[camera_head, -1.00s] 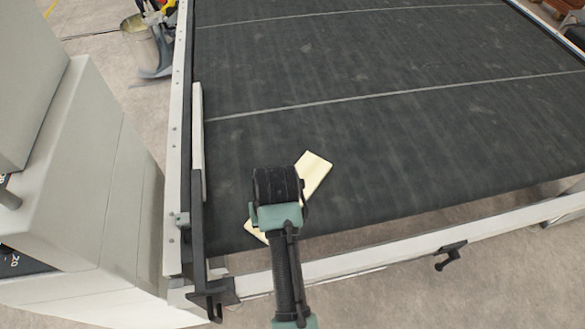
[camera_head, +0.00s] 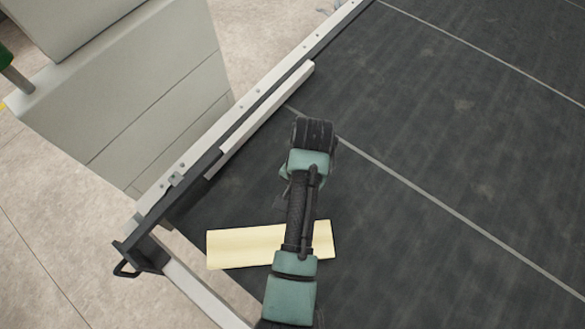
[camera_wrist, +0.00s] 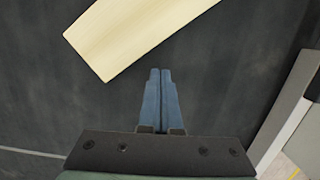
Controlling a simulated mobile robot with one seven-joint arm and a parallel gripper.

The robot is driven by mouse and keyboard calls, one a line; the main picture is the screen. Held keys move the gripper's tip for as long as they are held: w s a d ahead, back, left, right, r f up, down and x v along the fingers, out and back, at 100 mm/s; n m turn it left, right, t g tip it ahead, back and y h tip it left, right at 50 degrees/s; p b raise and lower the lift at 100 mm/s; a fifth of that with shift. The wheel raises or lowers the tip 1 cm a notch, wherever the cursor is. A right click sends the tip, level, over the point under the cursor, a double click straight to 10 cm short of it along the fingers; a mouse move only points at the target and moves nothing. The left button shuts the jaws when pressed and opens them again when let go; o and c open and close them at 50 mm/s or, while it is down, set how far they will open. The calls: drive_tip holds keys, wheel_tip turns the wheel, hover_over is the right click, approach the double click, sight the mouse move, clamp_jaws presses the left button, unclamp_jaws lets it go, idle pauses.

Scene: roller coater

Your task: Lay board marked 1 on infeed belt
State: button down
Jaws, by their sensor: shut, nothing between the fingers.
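A pale wooden board (camera_head: 235,246) lies flat on the dark infeed belt (camera_head: 410,255) near its front left corner, with one end reaching the belt's edge. My arm crosses over the board and hides part of it in the head view. The board (camera_wrist: 135,32) also shows at the top of the wrist view, and no mark can be read on it. My gripper (camera_wrist: 160,75) is shut and empty, its blue fingers together above the bare belt, apart from the board. In the head view the fingers are hidden behind my wrist.
A pale side guide (camera_head: 262,122) runs along the belt's left edge, inside the metal frame rail (camera_head: 245,107). A grey machine cabinet (camera_head: 150,95) stands beyond it. A black bracket (camera_head: 140,258) sits at the frame corner. The belt to the right is clear.

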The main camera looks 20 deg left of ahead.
sight(263, 255)
drive_tip(key=shift+s+a, duration=0.2)
drive_tip(key=shift+s, duration=0.2)
drive_tip(key=s+a+p, duration=0.1)
drive_tip(key=s+p, duration=0.1)
drive_tip(key=s, duration=0.1)
drive_tip(key=s+a+p, duration=0.1)
drive_tip(key=s+p, duration=0.1)
drive_tip(key=s, duration=0.2)
drive_tip(key=s+a+p, duration=0.1)
drive_tip(key=s+p, duration=0.1)
drive_tip(key=s, duration=0.2)
drive_tip(key=shift+a+r, duration=0.1)
drive_tip(key=shift+a, duration=0.2)
drive_tip(key=shift+w+f, duration=0.1)
drive_tip(key=shift+f, duration=0.75)
drive_tip(key=shift+d, duration=0.15)
drive_tip(key=shift+s+f, duration=0.1)
drive_tip(key=shift+s, duration=0.1)
